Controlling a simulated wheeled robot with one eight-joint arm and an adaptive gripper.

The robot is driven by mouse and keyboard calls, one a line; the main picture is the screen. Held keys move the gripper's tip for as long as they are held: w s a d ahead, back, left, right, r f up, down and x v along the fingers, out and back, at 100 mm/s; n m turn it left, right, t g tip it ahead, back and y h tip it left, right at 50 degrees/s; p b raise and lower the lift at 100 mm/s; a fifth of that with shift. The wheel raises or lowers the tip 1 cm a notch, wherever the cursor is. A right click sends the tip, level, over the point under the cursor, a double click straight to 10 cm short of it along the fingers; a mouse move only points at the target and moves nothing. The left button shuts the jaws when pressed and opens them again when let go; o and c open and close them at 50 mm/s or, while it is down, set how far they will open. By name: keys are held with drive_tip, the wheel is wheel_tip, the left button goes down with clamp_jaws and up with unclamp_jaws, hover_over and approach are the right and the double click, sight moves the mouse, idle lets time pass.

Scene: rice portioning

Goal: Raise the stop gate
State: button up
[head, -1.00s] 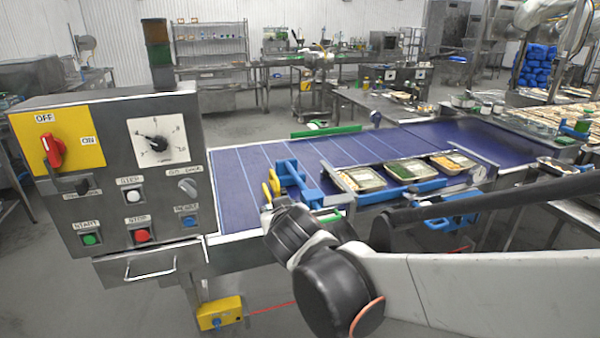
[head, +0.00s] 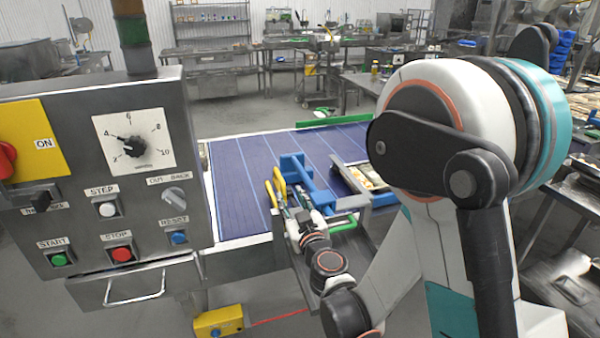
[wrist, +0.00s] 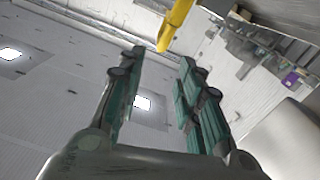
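The stop gate (head: 310,188) is a blue frame at the near end of the purple conveyor belt in the head view. Its yellow handle (head: 279,187) stands up at the left side, and a yellow bar (wrist: 176,24) also shows in the wrist view. My gripper (wrist: 162,61) is open, with its green-and-black fingers apart. In the wrist view the lower tip of the yellow bar is ahead of and between the fingertips. In the head view my gripper (head: 289,207) is small beside the handle; contact cannot be told.
A control panel (head: 75,225) with knobs and buttons stands at the left. The conveyor belt (head: 236,170) is bare left of the gate. A food tray (head: 371,178) lies right of the gate, and my arm hides the belt beyond it. A yellow box (head: 219,322) sits low in front.

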sight(279, 174)
drive_tip(key=x, duration=1.4)
drive_tip(key=shift+f, duration=0.15)
drive_tip(key=shift+c, duration=0.3)
clamp_jaws()
